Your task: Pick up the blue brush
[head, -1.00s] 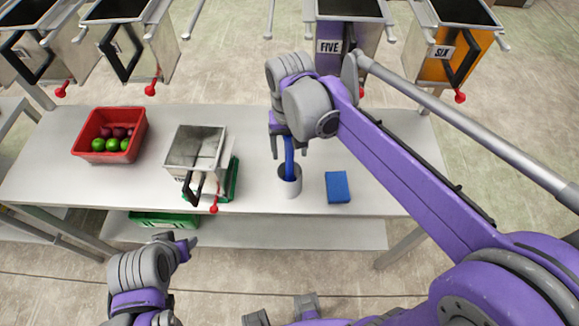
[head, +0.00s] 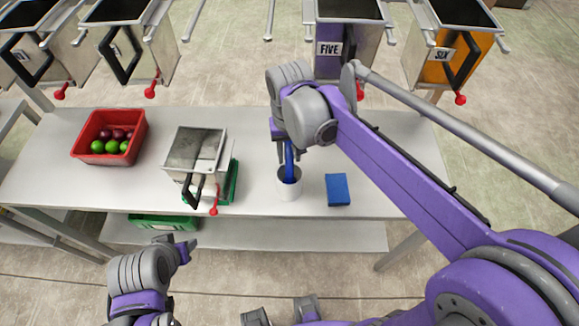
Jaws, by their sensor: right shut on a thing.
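The blue brush (head: 289,168) stands upright with its lower end inside a white cup (head: 289,190) on the table. My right gripper (head: 290,150) comes down over the brush from above and is shut on its upper part. The brush's top is hidden by the gripper, and its lower end is hidden in the cup. My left gripper (head: 189,249) is in front of the table at the lower left, away from the brush. Its fingers are too small and overlapped to tell whether they are open.
A blue block (head: 337,189) lies right of the cup. Left of it stand a metal hopper (head: 194,152) over a green base and a red crate (head: 83,147) of fruit. Several hoppers hang at the back, including FIVE (head: 347,60).

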